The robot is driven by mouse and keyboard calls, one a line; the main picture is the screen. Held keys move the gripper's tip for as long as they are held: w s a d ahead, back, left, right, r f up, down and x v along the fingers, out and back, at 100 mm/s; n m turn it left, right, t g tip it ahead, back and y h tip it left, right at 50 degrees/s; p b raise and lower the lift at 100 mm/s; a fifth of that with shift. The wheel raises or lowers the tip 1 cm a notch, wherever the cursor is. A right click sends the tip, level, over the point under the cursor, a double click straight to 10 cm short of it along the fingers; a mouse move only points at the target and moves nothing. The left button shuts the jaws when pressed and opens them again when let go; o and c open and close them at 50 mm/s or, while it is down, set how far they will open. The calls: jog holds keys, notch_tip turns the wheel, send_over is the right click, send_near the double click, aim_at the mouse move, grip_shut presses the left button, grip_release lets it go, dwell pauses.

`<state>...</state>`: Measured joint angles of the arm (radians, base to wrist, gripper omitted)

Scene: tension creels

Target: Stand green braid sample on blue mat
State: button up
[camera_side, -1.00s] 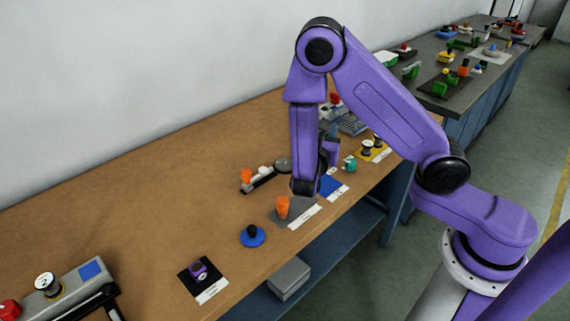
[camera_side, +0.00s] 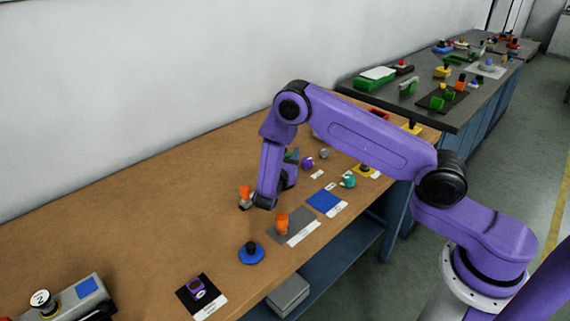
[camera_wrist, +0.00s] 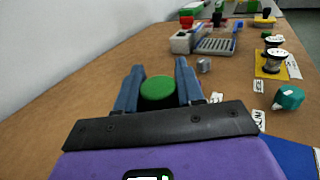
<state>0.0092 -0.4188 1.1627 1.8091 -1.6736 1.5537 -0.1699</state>
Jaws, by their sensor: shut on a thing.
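The green braid sample (camera_wrist: 158,90) shows as a green disc between the two fingers of my gripper (camera_wrist: 160,78) in the wrist view. My gripper is shut on it. The mat also shows at the lower right of the wrist view (camera_wrist: 290,155).
An orange piece (camera_side: 282,224) stands on a grey mat left of the blue mat. Another orange piece (camera_side: 245,191) stands close left of my arm. A teal piece (camera_side: 348,181) stands just beyond the blue mat. A blue disc with black knob (camera_side: 251,253) lies nearer left.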

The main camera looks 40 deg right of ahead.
jog(key=shift+w+f, duration=0.35)
jog(key=shift+f, duration=0.15)
jog(key=shift+w+f, duration=0.15)
jog(key=shift+f, duration=0.65)
jog(key=shift+w+f, duration=0.1)
jog(key=shift+f, duration=0.65)
jog(key=shift+f, duration=0.2)
jog(key=o, duration=1.1)
jog(key=shift+o, duration=0.2)
jog(key=v, duration=0.5)
notch_tip(320, 180, up, 7)
